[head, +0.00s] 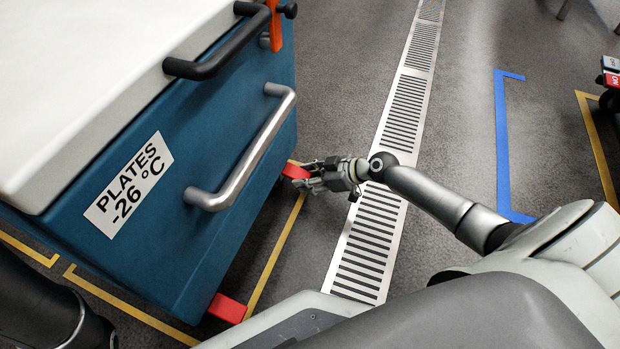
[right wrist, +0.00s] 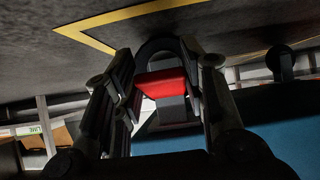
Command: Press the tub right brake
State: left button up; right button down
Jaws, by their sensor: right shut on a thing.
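The blue tub (head: 240,150) with a pale lid and a "PLATES -26 °C" label fills the left of the head view. A red brake pedal (head: 295,170) sticks out low at its far right corner. A second red pedal (head: 227,308) is at the near corner. My right gripper (head: 308,176) is low at the far right pedal. In the right wrist view that red pedal (right wrist: 163,84) sits between the dark fingers, and the gripper is shut on it. The pedal's far parts are hidden by the fingers. My left gripper is out of view.
A grey bar handle (head: 250,150) and a black lid handle (head: 215,58) stick out from the tub. A floor drain grate (head: 400,110) runs beside my right gripper. Yellow and blue tape (head: 502,150) marks the floor. Open floor lies right of the drain.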

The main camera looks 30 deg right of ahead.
jog(key=c, duration=0.9)
grip_release()
jog(key=shift+d, duration=0.1)
jog(key=v, duration=1.2)
